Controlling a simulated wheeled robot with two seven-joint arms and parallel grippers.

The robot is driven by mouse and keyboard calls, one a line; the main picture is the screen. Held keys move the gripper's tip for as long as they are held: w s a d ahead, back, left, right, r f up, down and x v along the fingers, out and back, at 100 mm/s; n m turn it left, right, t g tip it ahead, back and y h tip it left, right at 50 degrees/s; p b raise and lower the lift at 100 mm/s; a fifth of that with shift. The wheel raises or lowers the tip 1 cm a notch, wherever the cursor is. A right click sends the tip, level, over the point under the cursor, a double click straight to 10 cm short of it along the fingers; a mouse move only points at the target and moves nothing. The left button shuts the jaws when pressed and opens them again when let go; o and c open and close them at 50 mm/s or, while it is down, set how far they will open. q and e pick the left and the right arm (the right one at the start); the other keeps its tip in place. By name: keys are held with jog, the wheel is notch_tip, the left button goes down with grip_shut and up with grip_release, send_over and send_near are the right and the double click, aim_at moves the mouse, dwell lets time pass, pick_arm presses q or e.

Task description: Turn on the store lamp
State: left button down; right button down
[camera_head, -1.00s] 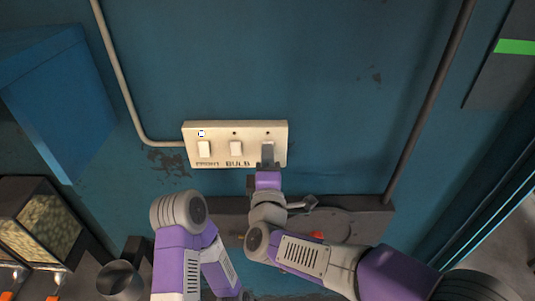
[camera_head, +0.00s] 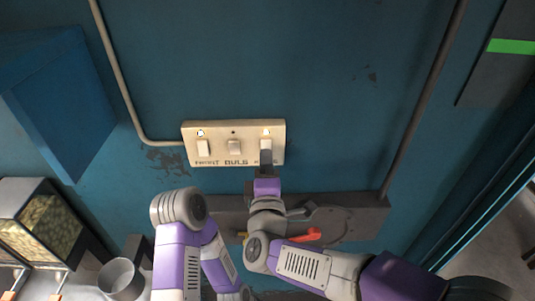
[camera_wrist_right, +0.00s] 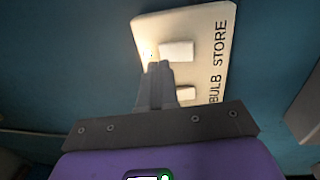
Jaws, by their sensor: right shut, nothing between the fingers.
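A pale switch panel (camera_head: 220,128) on the teal wall carries three rocker switches. The right one, the store switch (camera_head: 266,145), has a lit indicator (camera_head: 266,132) above it. The bulb switch (camera_head: 234,147) has a dark indicator; the front switch (camera_head: 204,147) has a lit one. My right gripper (camera_head: 266,158) is shut and empty, its tips at the lower edge of the store switch; contact is unclear. In the right wrist view the shut fingers (camera_wrist_right: 156,72) are beside the store switch (camera_wrist_right: 177,51), near the panel's "STORE" label. My left gripper is out of sight.
A grey ledge (camera_head: 345,222) with a red handle (camera_head: 306,236) lies below the panel. A blue box (camera_head: 60,100) is on the left wall. A pipe (camera_head: 120,90) runs to the panel's left side. A metal cup (camera_head: 121,280) stands at lower left.

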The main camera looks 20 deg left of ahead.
jog(key=s+d+r+b, duration=0.1)
jog(key=s+d, duration=0.2)
jog(key=s, duration=0.7)
jog(key=shift+r, duration=0.3)
jog(key=shift+s, duration=0.15)
